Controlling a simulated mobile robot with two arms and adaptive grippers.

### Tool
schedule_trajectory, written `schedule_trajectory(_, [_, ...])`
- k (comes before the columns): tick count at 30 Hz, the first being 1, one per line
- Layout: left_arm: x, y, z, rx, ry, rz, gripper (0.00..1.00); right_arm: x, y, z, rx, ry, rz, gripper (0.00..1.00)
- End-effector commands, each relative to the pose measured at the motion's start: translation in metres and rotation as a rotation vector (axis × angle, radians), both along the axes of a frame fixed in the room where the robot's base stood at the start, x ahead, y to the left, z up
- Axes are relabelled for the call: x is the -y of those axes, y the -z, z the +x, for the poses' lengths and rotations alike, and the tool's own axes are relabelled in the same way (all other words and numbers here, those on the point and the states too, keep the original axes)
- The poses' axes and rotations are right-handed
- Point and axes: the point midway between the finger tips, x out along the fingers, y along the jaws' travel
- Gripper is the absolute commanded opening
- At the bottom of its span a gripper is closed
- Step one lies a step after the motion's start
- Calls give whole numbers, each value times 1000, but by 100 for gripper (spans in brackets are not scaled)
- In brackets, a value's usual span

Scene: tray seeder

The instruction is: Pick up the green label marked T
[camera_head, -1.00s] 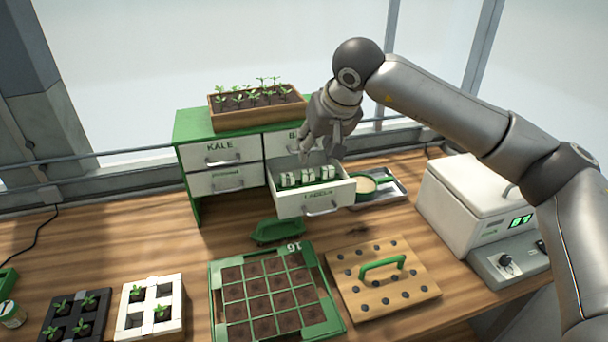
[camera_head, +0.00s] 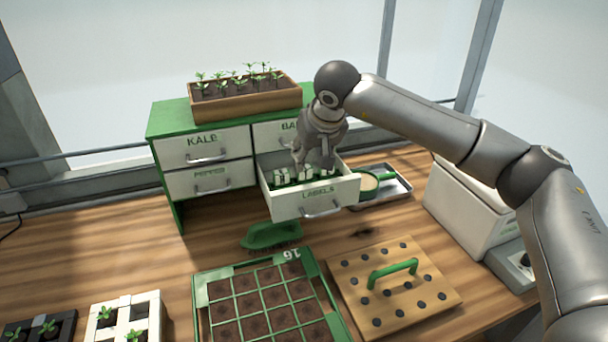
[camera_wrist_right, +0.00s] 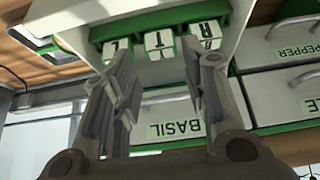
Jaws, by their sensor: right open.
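The label marked T (camera_wrist_right: 160,43) shows a white face with a dark T and green edges. In the right wrist view it stands in the middle of a row, between two other lettered labels. The row sits in the open LABELS drawer (camera_head: 318,203). My right gripper (camera_wrist_right: 158,52) is open and empty, with its two fingers on either side of the T label in that view. In the head view my right gripper (camera_head: 311,160) is over the drawer and hides part of the row. Whether the fingers touch any label I cannot tell. My left gripper is not in view.
Neighbouring labels (camera_wrist_right: 115,48) (camera_wrist_right: 206,32) stand close on both sides. A seedling box (camera_head: 247,101) stands on the cabinet. A 16-cell tray (camera_head: 204,290) and a peg board (camera_head: 437,290) lie in front.

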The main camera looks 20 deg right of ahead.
Motion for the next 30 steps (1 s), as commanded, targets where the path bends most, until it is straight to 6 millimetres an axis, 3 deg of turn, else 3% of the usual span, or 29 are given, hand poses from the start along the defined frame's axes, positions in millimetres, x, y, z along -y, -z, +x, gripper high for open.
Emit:
schedule_trajectory(8, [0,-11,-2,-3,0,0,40,-1,19,13,-3,0,1,41])
schedule_trajectory(16, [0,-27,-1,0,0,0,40,-1,51,34,-2,0,1,41])
schedule_trajectory(24, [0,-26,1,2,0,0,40,-1,56,36,1,0,1,41])
schedule_trajectory(30, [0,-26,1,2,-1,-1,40,-1,56,36,1,-1,0,21])
